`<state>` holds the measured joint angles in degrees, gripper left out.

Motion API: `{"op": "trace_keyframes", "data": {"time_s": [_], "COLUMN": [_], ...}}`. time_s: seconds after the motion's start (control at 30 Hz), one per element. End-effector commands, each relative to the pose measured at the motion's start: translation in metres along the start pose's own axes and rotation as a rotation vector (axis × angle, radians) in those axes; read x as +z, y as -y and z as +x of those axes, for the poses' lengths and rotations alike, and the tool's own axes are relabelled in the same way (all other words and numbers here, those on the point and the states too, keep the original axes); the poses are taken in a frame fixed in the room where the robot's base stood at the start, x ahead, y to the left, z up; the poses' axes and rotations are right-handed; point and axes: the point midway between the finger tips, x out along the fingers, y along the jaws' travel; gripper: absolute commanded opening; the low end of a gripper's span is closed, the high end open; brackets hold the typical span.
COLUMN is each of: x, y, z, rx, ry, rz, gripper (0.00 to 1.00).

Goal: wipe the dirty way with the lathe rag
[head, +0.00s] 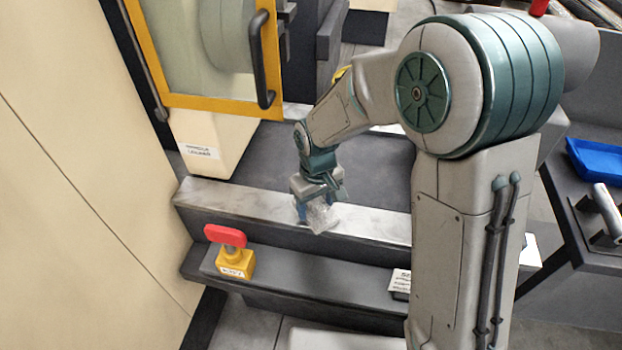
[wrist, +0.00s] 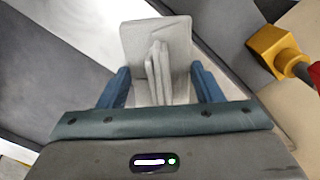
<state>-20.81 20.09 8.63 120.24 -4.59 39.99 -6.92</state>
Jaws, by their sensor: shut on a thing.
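My gripper (head: 317,205) is shut on a crumpled grey-white rag, the lathe rag (head: 322,217). In the wrist view the rag (wrist: 157,45) stands folded between the two blue fingers of my gripper (wrist: 157,88). The rag is at the pale metal way (head: 240,203), a long flat strip along the front of the lathe bed. I cannot tell for sure whether the rag touches it. The way has dark smudges on its right part, near the rag. My arm hides the right end of the way.
A red-handled yellow switch (head: 233,258) stands on the lower ledge in front of the way. A yellow-framed door (head: 210,55) with a black handle stands at the back left. A blue tray (head: 597,160) lies at the right. A dark trough lies behind the way.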

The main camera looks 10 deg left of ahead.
Motion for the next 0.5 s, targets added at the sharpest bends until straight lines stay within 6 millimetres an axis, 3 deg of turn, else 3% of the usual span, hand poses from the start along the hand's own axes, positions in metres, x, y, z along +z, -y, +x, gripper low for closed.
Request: {"op": "trace_keyframes", "data": {"time_s": [0.07, 0.2, 0.5], "x": [-0.004, -0.003, -0.003], "y": [0.004, 0.002, 0.001], "z": [-0.001, -0.028, -0.053], "rx": [0.000, 0.001, 0.000], "ry": [0.000, -0.004, -0.001], "rz": [0.002, 0.006, 0.006], "gripper": [0.38, 0.38, 0.38]}}
